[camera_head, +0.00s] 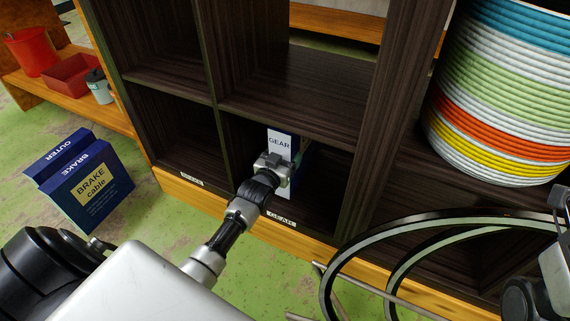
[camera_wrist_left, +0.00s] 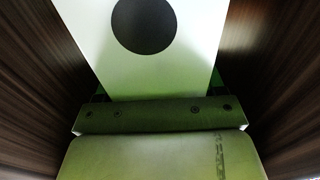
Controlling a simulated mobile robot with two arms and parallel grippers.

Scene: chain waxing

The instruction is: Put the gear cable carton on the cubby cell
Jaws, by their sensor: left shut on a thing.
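The gear cable carton (camera_head: 279,142) is white and blue and stands upright inside the lower cubby cell (camera_head: 320,200), which has a GEAR label (camera_head: 281,218) on its front edge. My left gripper (camera_head: 275,167) reaches into that cell and is shut on the carton. In the left wrist view the carton's white face (camera_wrist_left: 190,75) with a dark round spot fills the upper middle, between dark wooden walls. The gripper hides part of the carton, and whether its base rests on the cell floor is hard to tell. My right gripper is not clearly in view.
Blue brake cable cartons (camera_head: 92,190) stand on the green floor at left. A red bucket (camera_head: 32,52), a red tray (camera_head: 72,76) and a can (camera_head: 98,88) sit on a wooden shelf. A striped coil stack (camera_head: 505,90) and black hoops (camera_head: 400,235) are at right.

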